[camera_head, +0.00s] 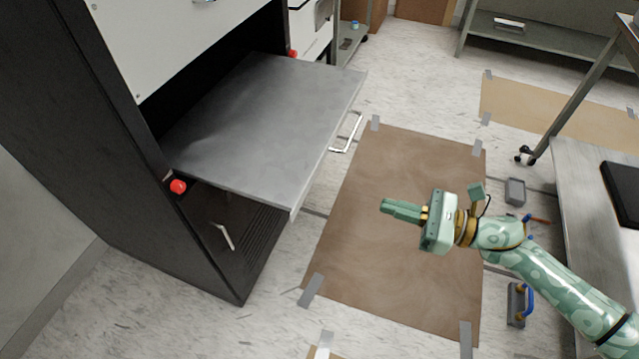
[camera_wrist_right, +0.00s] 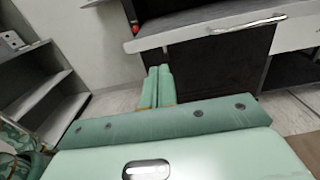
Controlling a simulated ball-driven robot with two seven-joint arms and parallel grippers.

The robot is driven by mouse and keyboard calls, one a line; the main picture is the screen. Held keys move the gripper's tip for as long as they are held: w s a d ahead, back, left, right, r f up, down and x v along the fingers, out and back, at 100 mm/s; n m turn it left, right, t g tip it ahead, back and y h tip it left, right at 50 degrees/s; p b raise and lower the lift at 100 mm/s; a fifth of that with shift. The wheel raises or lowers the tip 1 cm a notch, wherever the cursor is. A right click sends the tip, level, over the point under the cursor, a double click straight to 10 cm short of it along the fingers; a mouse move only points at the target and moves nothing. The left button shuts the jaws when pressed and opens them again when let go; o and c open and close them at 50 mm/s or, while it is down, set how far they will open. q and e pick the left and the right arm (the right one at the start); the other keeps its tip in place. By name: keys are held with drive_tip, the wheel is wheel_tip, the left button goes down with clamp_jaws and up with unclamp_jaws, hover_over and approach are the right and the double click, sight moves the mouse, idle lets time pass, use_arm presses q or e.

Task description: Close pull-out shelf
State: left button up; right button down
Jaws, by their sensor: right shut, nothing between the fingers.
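The pull-out shelf (camera_head: 265,125) is a flat grey metal panel, extended out of the black cabinet (camera_head: 85,130) at the left in the head view. A silver handle (camera_head: 347,133) sticks out from its front edge. In the right wrist view the handle (camera_wrist_right: 249,24) also shows, above and right of the fingers. My right gripper (camera_head: 386,207) is shut and empty, to the right of the shelf's front edge and apart from it, over the brown floor sheet. Its fingers (camera_wrist_right: 157,88) lie together in the right wrist view. My left gripper is not in view.
Red knobs (camera_head: 178,186) sit on the cabinet at both sides of the shelf. A brown sheet (camera_head: 400,170) is taped to the floor. A grey workbench (camera_head: 590,190) stands at the right, with clamp-like tools (camera_head: 518,304) on the floor beside it.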

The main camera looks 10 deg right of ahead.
sight(311, 183)
drive_tip(key=b+x, duration=0.1)
drive_tip(key=x, duration=1.1)
drive_tip(key=shift+w+a+f, duration=0.1)
drive_tip(key=shift+w+a, duration=0.05)
drive_tip(key=shift+w, duration=0.15)
drive_tip(key=shift+w+a, duration=0.35)
drive_tip(key=shift+a, duration=0.2)
